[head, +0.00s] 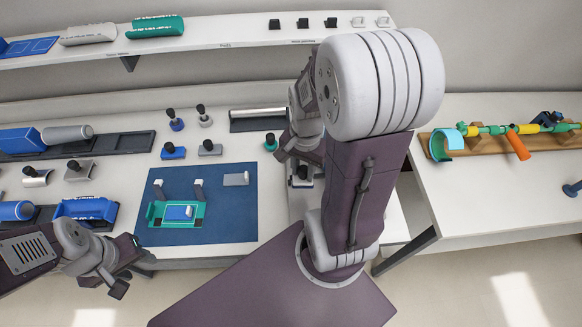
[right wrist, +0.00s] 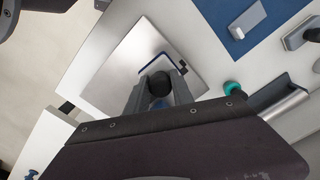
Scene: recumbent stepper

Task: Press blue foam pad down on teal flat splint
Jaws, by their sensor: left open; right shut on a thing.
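The teal flat splint (head: 156,212) lies on a dark blue mat (head: 240,222) on the bench in the head view. The blue foam pad (head: 179,212) sits on top of the splint. My left gripper (head: 128,268) is open and empty, in front of the mat's lower left corner. My right gripper (right wrist: 158,90) is shut on a black knob (right wrist: 159,83) above a silver plate (right wrist: 125,60) in the right wrist view. A blue-edged part shows beneath the knob. In the head view my right arm largely hides this gripper, right of the mat.
Two grey posts (head: 199,187) stand behind the splint, and a grey block (head: 236,179) lies on the mat. Several black-knobbed tools stand behind and left of the mat. Dark trays (head: 122,146) hold blue and grey pieces at left.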

